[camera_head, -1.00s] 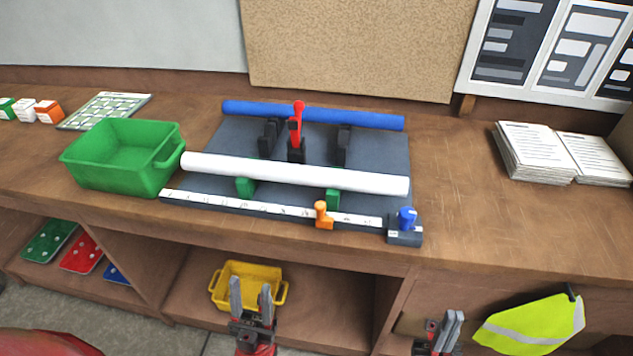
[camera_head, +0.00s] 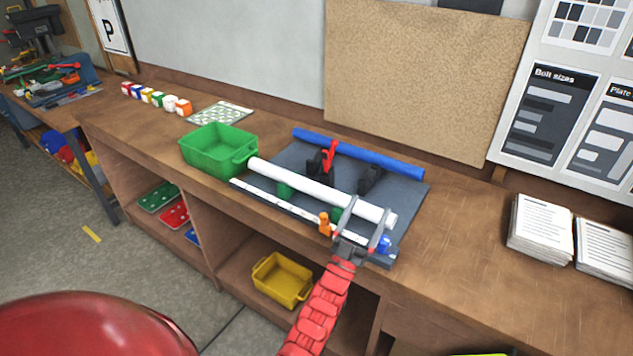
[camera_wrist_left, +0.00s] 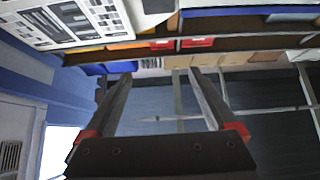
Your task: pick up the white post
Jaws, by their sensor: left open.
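The white post (camera_head: 300,184) is a long white cylinder resting on green supports (camera_head: 285,189) on a dark grey board (camera_head: 404,200) on the bench. My left gripper (camera_head: 369,203) is open in the head view, its two grey fingers overlapping the post's right end. Whether the fingers are around the post or above it I cannot tell. In the left wrist view the open fingers (camera_wrist_left: 160,80) have nothing between them, and the post does not show. My right gripper is out of view.
A green bin (camera_head: 212,152) stands close to the post's left end. A blue post (camera_head: 360,154) lies behind, with a red lever (camera_head: 330,155) between. An orange knob (camera_head: 324,224) and a blue knob (camera_head: 384,243) sit at the front. Papers (camera_head: 541,226) lie to the right.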

